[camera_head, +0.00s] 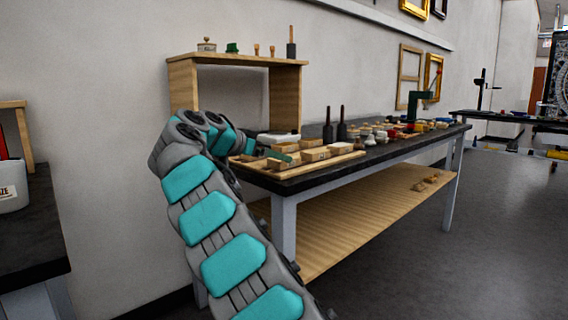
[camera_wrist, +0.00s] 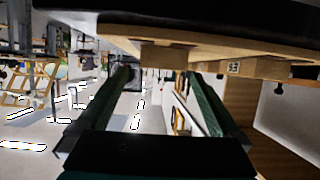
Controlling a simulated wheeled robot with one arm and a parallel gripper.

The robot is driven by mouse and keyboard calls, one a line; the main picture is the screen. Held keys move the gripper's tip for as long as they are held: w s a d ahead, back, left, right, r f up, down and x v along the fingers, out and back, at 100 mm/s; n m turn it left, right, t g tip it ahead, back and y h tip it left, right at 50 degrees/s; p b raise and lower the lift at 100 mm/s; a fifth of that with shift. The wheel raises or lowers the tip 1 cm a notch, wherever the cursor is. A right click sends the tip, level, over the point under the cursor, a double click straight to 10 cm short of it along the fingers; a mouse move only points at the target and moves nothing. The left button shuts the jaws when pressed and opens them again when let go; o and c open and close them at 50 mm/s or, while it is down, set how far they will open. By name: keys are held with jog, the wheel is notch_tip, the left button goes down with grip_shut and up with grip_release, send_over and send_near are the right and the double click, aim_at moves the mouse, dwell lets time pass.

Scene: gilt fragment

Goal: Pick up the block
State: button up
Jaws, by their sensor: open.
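Several pale wooden blocks lie on a wooden board (camera_head: 322,166) at the near end of the black-topped table, among them one block (camera_head: 314,154) near the board's middle. I cannot tell which block the task means. In the wrist view, which is upside down, a plain wooden block (camera_wrist: 163,56) shows just beyond the fingertips, and a block marked "53" (camera_wrist: 236,68) is to its right. My gripper (camera_wrist: 157,75) is open, with two dark green fingers apart and nothing between them. In the head view, my arm partly hides the gripper beside the board's left end.
A wooden shelf (camera_head: 236,60) with small items stands at the table's back left. Two dark bottles (camera_head: 334,126) and many small pieces stand beyond the blocks. A lower wooden shelf (camera_head: 340,235) runs underneath. The floor at right is clear.

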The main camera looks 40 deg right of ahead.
jog(key=x, duration=0.5)
jog(key=shift+w+d+p, duration=0.15)
jog(key=shift+d+p, duration=0.05)
jog(key=shift+p, duration=0.15)
jog(key=c, duration=1.4)
jog(key=shift+r, duration=0.2)
jog(key=shift+w+a+r+p, duration=0.15)
jog(key=shift+r+p, duration=0.3)
jog(key=shift+r, duration=1.1)
jog(key=shift+s, duration=0.2)
jog(key=s+d+r+b, duration=0.1)
jog(key=s+d+b, duration=0.2)
jog(key=s+d, duration=0.7)
jog(key=shift+s+d+r, duration=0.3)
jog(key=shift+s+d, duration=0.05)
jog(key=shift+s, duration=0.65)
jog(key=shift+s, duration=0.1)
